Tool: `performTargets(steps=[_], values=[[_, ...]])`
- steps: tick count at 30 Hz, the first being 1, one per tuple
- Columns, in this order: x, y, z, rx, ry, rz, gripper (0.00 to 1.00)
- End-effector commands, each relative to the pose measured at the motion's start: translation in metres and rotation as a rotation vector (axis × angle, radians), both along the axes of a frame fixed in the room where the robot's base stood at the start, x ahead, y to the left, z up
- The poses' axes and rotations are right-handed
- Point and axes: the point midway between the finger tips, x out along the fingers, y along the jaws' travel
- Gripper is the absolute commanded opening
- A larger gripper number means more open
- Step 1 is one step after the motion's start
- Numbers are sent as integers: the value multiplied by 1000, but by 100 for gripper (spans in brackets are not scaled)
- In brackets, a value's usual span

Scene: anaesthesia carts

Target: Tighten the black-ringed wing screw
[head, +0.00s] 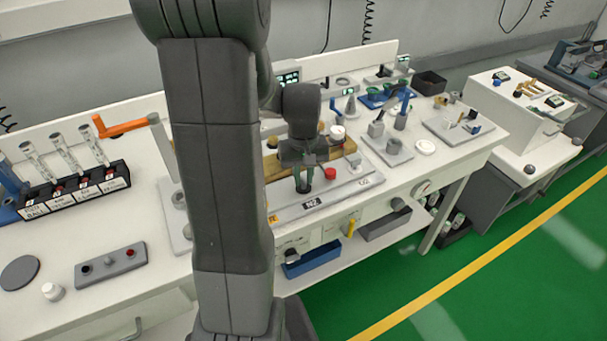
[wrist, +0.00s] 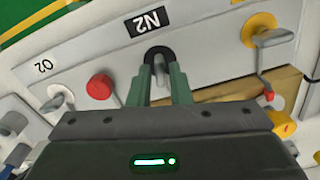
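The black-ringed wing screw (wrist: 160,62) sits on the pale panel beside the N2 label (wrist: 147,22) in the wrist view. Its black ring shows around a grey wing. My gripper (wrist: 161,78) has its two green fingers on either side of the wing, with a gap between them. Whether the fingertips touch the wing I cannot tell.
In the wrist view, a white-ringed wing screw (wrist: 58,98) near the O2 label and a red knob (wrist: 99,87) lie left. A yellow-ringed wing screw (wrist: 262,33) lies right. An orange handle (head: 122,127) and a vial rack (head: 75,193) stand left in the head view.

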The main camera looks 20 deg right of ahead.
Motion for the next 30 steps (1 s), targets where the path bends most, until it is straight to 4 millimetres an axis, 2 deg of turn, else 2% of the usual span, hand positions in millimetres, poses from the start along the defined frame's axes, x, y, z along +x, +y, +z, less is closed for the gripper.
performTargets(steps=[1,2,3,16,30], values=[[0,0,0,0,0,0,7],[0,0,0,0,0,0,1],[0,0,0,0,0,0,0],[0,0,0,0,-1,-62,0],[0,0,1,0,-1,-441,0]])
